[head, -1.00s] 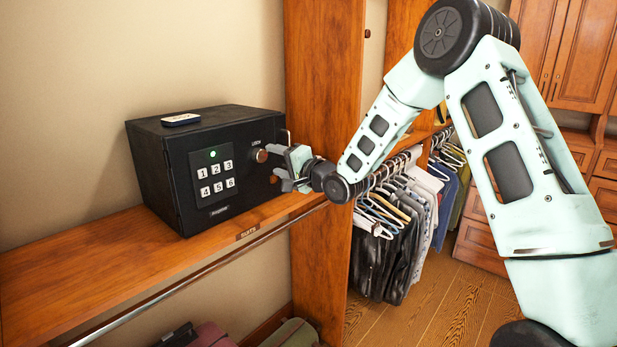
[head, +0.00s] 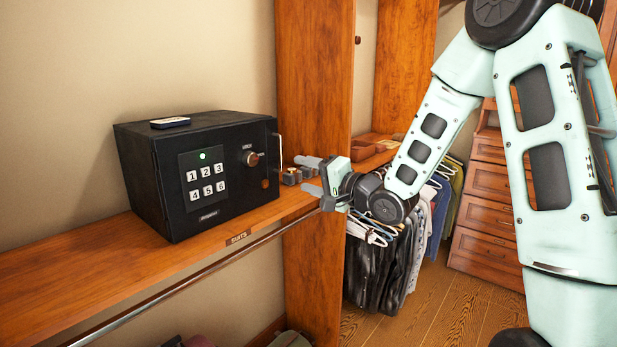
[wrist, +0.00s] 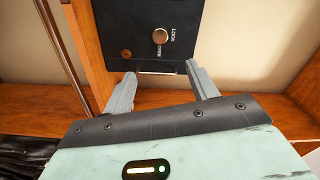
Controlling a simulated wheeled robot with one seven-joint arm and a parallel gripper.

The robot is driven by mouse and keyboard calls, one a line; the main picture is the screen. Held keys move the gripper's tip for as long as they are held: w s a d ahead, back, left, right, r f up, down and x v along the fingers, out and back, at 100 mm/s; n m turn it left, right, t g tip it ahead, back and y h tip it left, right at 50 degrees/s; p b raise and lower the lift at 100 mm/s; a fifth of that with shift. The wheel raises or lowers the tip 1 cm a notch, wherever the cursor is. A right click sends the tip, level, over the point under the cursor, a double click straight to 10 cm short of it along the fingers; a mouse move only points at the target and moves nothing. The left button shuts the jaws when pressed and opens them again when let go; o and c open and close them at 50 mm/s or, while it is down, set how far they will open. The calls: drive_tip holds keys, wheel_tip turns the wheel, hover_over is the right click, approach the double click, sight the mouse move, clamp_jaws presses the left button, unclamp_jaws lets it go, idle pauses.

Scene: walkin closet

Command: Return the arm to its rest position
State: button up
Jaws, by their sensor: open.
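My gripper (head: 308,176) is open and empty, just right of a black safe (head: 220,226) on the wooden shelf. It is apart from the safe's front in the head view. In the wrist view my gripper (wrist: 163,88) has its two grey fingers spread. The safe (wrist: 185,52) lies beyond them, with its knob (wrist: 160,36) marked LOCK and OPEN and its handle bar near the fingertips. My arm reaches in from the right, bent at the elbow. The safe's door looks shut and a green light shows above its keypad (head: 207,180).
The wooden shelf (head: 75,272) carries the safe, with a metal rail (head: 190,284) below its edge. A wooden upright panel (head: 312,95) stands behind my gripper. Hanging clothes (head: 385,268) are below my forearm. Drawers (head: 485,215) stand at the back right. Open floor lies between.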

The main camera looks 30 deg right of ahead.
drive_tip(key=s+a+f+n+g+h, duration=0.1)
drive_tip(key=s+a+f+n+g, duration=0.3)
drive_tip(key=a, duration=0.3)
drive_tip(key=s+a+f+n+g+h, duration=0.1)
drive_tip(key=s+a+f+n+g, duration=0.25)
drive_tip(key=a, duration=0.45)
drive_tip(key=s+a+f+n+g+h, duration=0.1)
drive_tip(key=s+a+n+g, duration=0.1)
drive_tip(key=s, duration=0.7)
drive_tip(key=s+a+n+g+h, duration=0.1)
drive_tip(key=s+n+g, duration=0.3)
drive_tip(key=s, duration=0.5)
drive_tip(key=s+a+f+n+g+h, duration=0.1)
drive_tip(key=s+a+n+g, duration=0.1)
drive_tip(key=s+n, duration=0.3)
drive_tip(key=s+g, duration=0.1)
drive_tip(key=s, duration=0.3)
drive_tip(key=shift+s+a+f+h, duration=0.3)
drive_tip(key=shift+s+f, duration=0.05)
drive_tip(key=shift+g, duration=0.25)
